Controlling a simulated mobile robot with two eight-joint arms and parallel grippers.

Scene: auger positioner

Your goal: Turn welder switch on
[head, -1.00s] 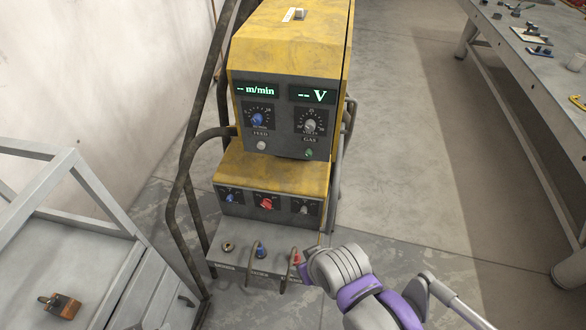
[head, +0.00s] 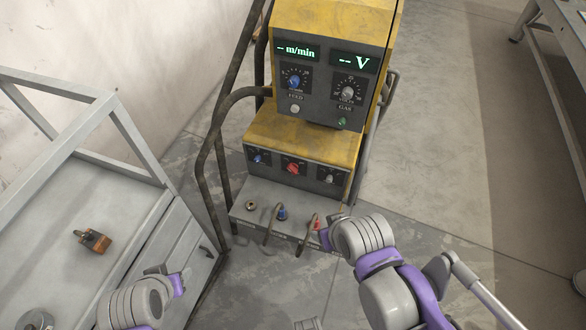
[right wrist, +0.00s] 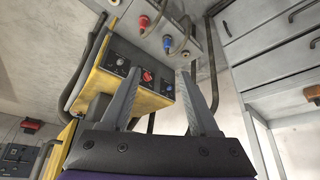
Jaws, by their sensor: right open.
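The yellow welder (head: 310,135) stands in the middle of the head view, with lit displays reading "-- m/min" and "-- V". On its lower panel is a red rotary switch (head: 293,168) between two smaller knobs; it also shows in the right wrist view (right wrist: 147,76). My right gripper (head: 328,228) is in front of the welder's bottom socket panel, below and right of the switch. In the right wrist view its fingers (right wrist: 161,75) are open and empty, with the switch panel beyond them. My left gripper (head: 180,283) is at the lower left; its jaw opening is unclear.
A socket panel (head: 238,212) with plugged cables juts out below the switch. A dark tube frame (head: 207,165) runs along the welder's left. A grey metal cart (head: 45,190) with an orange-brown object (head: 93,240) stands left.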

